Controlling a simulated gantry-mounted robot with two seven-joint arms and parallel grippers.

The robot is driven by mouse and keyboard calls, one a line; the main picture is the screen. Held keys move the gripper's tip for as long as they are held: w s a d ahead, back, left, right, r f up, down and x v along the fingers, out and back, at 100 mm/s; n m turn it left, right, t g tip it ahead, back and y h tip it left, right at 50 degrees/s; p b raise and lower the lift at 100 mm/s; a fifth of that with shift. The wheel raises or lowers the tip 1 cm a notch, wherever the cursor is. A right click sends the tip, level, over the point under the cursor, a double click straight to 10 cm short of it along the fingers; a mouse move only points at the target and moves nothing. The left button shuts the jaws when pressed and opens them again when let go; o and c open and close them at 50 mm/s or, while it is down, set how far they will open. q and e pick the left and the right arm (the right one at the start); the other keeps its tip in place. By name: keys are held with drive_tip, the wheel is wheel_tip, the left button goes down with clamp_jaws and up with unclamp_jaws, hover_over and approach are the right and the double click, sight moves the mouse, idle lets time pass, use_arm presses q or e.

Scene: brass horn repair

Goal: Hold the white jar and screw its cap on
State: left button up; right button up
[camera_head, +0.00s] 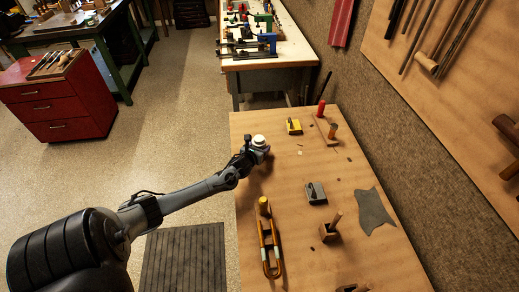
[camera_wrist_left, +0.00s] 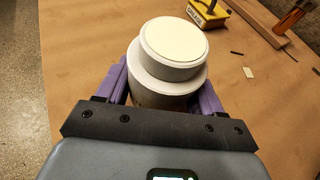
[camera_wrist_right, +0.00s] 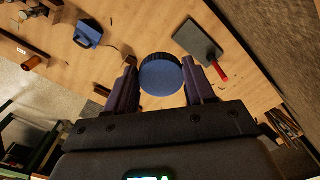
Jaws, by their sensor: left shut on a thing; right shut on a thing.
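The white jar (camera_wrist_left: 165,85) stands upright between the purple fingers of my left gripper (camera_wrist_left: 160,95), which is shut on it. Its round, pale top faces the camera. In the head view the jar (camera_head: 259,141) is small at the left edge of the bench, with my left gripper (camera_head: 259,149) around it. In the right wrist view my right gripper (camera_wrist_right: 160,85) is shut on a round blue cap (camera_wrist_right: 160,75) with a ridged rim. My right gripper does not show in the head view, and neither does the blue cap.
The bench around the jar is mostly clear. A tool wall stands at the right.

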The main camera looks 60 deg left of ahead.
sight(258, 145)
use_arm(q)
wheel_tip(258, 145, up, 3)
drive_tip(key=shift+w+d+r+p, duration=0.1)
drive_tip(key=shift+d+r+p, duration=0.05)
drive_tip(key=shift+p, duration=0.15)
use_arm(e)
drive_tip(key=shift+r, duration=0.4)
use_arm(q)
drive_tip(key=w+d+r, duration=0.3)
drive_tip(key=d+r, duration=0.3)
drive_tip(key=d, duration=0.4)
drive_tip(key=shift+w+d+r+p, duration=0.15)
drive_tip(key=shift+w+d+p, duration=0.15)
drive_tip(key=shift+w+d, duration=0.05)
use_arm(e)
drive_tip(key=shift+r, duration=0.3)
use_arm(q)
drive_tip(key=o, duration=0.5)
drive_tip(key=shift+c, duration=0.2)
drive_tip(key=c, duration=0.8)
